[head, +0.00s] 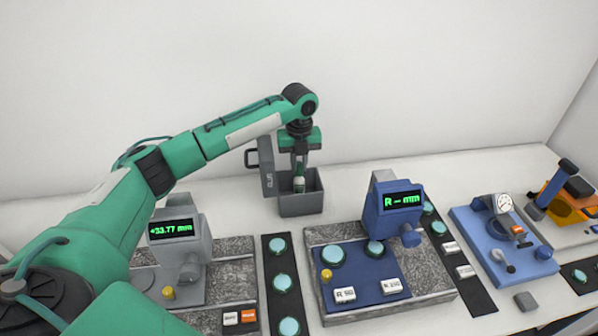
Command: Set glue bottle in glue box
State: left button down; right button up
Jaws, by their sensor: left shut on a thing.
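The glue box (301,205) is an open grey box at the back of the table, with its lid (266,166) standing up on its left side. My left gripper (299,176) points down over the box opening. It is shut on the glue bottle (299,184), a small green and white thing that shows between the fingers. The bottle's lower end is at the level of the box opening; the front wall may hide its bottom, and I cannot tell whether it touches the box floor. My right gripper is not in view.
A grey gauge (177,240) reading +33.77 mm and a blue gauge (391,208) stand on granite plates in front of the box. A dark strip with teal discs (283,284) lies between them. Blue and orange instruments (500,240) stand at the right.

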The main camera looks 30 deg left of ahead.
aim_at(299, 177)
pick_arm(q)
notch_tip(299, 177, down, 3)
jog(key=shift+s+f+p, duration=0.1)
jog(key=shift+f+p, duration=0.1)
jog(key=shift+p, duration=0.25)
jog(key=shift+f, duration=0.4)
jog(key=c, duration=1.4)
grip_release()
jog(key=shift+o, duration=0.2)
notch_tip(299, 177, up, 12)
jog(key=b, duration=0.2)
jog(key=shift+f+b, duration=0.25)
jog(key=shift+b, duration=0.05)
jog(key=shift+r, duration=0.3)
